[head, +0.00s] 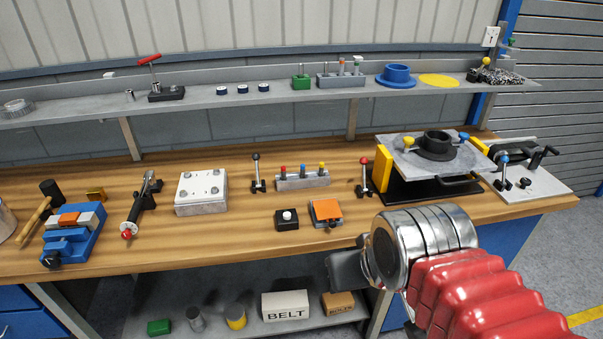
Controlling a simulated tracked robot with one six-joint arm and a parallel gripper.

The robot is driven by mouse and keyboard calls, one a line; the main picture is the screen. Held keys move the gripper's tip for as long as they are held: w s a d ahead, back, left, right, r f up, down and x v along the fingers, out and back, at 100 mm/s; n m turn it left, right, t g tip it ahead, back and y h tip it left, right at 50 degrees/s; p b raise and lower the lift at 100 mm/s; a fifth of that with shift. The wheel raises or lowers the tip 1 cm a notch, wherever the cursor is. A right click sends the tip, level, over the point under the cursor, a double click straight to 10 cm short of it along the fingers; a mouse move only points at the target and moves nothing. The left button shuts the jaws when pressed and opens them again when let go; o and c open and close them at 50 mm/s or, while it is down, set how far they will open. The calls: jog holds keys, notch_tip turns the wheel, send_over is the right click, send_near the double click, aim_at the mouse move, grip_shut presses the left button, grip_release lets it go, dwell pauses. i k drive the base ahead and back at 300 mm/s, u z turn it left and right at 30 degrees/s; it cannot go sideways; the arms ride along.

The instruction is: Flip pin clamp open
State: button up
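My red and chrome arm reaches in from the lower right. Its dark gripper (348,270) hangs in front of the bench's front edge, pointing left; its fingers cannot be made out. Which device is the pin clamp is not clear. A grey plate (410,160) with a black flanged hub (436,145) sits on a black and yellow fixture, with a yellow knob (408,141) and a blue knob (463,136) at its sides. Right of it, a light base plate (540,185) carries a black clamp-like device (535,158) and a blue-knobbed lever (504,159). My gripper is apart from all these.
Upright levers with a red knob (363,162) and a black knob (256,158) stand on the bench. An orange-topped block (327,210) and a black button box (287,219) lie near the front edge. A shelf (220,100) runs behind. Bare wood (200,245) lies front left of centre.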

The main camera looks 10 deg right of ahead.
aim_at(255, 156)
jog(key=u, duration=0.05)
jog(key=i, duration=0.95)
jog(key=z, duration=0.05)
